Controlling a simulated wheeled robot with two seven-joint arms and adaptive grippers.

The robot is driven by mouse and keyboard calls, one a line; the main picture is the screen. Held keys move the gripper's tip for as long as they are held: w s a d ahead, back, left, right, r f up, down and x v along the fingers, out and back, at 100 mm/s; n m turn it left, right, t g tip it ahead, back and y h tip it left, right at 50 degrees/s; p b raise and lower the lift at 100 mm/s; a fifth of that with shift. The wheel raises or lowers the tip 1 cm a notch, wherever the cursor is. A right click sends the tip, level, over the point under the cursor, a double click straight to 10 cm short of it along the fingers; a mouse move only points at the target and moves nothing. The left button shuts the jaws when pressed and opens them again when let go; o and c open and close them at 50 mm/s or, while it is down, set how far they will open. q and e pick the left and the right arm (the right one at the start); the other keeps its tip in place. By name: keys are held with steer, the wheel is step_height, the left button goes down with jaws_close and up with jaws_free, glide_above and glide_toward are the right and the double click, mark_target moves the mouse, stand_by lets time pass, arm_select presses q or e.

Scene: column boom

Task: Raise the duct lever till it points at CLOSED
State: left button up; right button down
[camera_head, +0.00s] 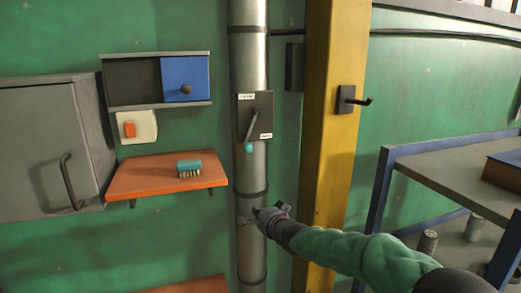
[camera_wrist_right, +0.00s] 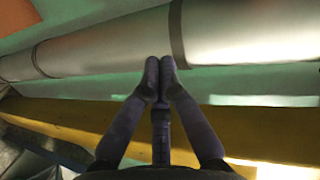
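The duct lever (camera_head: 251,127) is a thin dark handle with a teal knob (camera_head: 248,148) at its lower end. It hangs down and slightly left from a dark plate (camera_head: 264,104) on the grey metal duct (camera_head: 249,68). The plate has a white label at its upper left and another at its lower right, both too small to read surely. My right gripper (camera_head: 258,215) is in front of the duct, below the knob and apart from it. In the right wrist view its fingertips (camera_wrist_right: 159,66) are together with nothing between them. My left gripper is out of view.
A yellow column (camera_head: 337,120) with a dark hook (camera_head: 362,101) stands right of the duct. An orange shelf (camera_head: 147,184) holds a teal brush (camera_head: 189,167). A grey cabinet (camera_head: 40,135) is at left, a blue-framed rack (camera_head: 455,182) at right.

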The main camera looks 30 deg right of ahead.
steer(key=s+d+r+m+t+h+p, duration=0.1)
steer(key=s+d+r, duration=0.1)
steer(key=r, duration=0.8)
steer(key=s+d+r+m+t+h+p, duration=0.1)
steer(key=s+d+r+m, duration=0.1)
steer(key=r, duration=0.8)
steer(key=shift+s+d+r+t+p, duration=0.2)
steer(key=shift+s+d+t+p, duration=0.15)
steer(key=shift+s+d, duration=0.3)
steer(key=shift+w, duration=0.15)
steer(key=p+x, duration=0.3)
steer(key=x, duration=0.6)
steer(key=shift+w+d+p, duration=0.1)
steer(key=shift+w+p, duration=0.2)
steer(key=shift+w, duration=0.1)
steer(key=shift+a+p, duration=0.35)
steer(key=shift+a, duration=0.4)
steer(key=shift+s+a+p, duration=0.3)
steer(key=shift+a+p, duration=0.15)
steer(key=shift+a, duration=0.35)
steer(key=shift+a+f, duration=0.2)
steer(key=shift+a, duration=0.2)
